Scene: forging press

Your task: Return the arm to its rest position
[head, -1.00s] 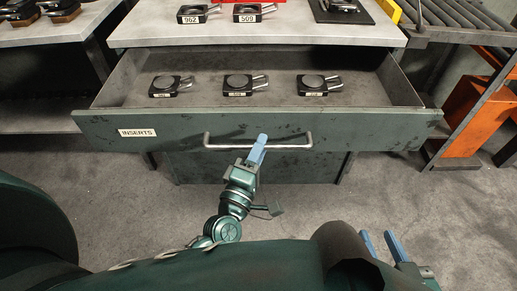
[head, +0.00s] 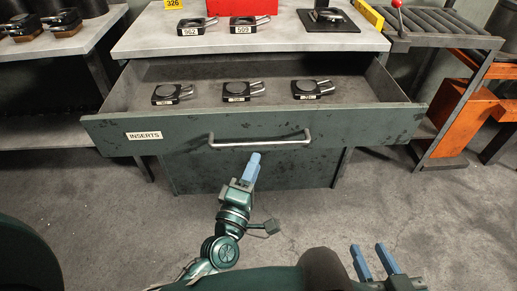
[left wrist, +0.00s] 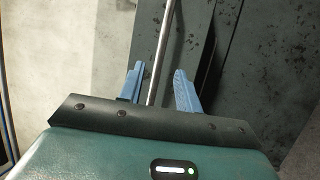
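My left gripper (head: 252,160) is just in front of the open drawer (head: 390,124), with its fingertips slightly below the metal handle (head: 262,145) in the head view. In the left wrist view its two blue fingers (left wrist: 158,88) stand apart, and the handle bar (left wrist: 163,50) shows in the gap between them, running away from the camera. The gripper holds nothing. My right gripper (head: 374,262) is at the lower right of the head view, with its two blue fingers apart and nothing between them.
The drawer, labelled INSERTS, stands open with three black inserts (head: 236,91) inside. The worktop (head: 290,42) above bears more inserts and a red box (head: 278,8). A roller rack (head: 445,40) with orange parts is at right. Bare floor (head: 310,215) lies before the drawer.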

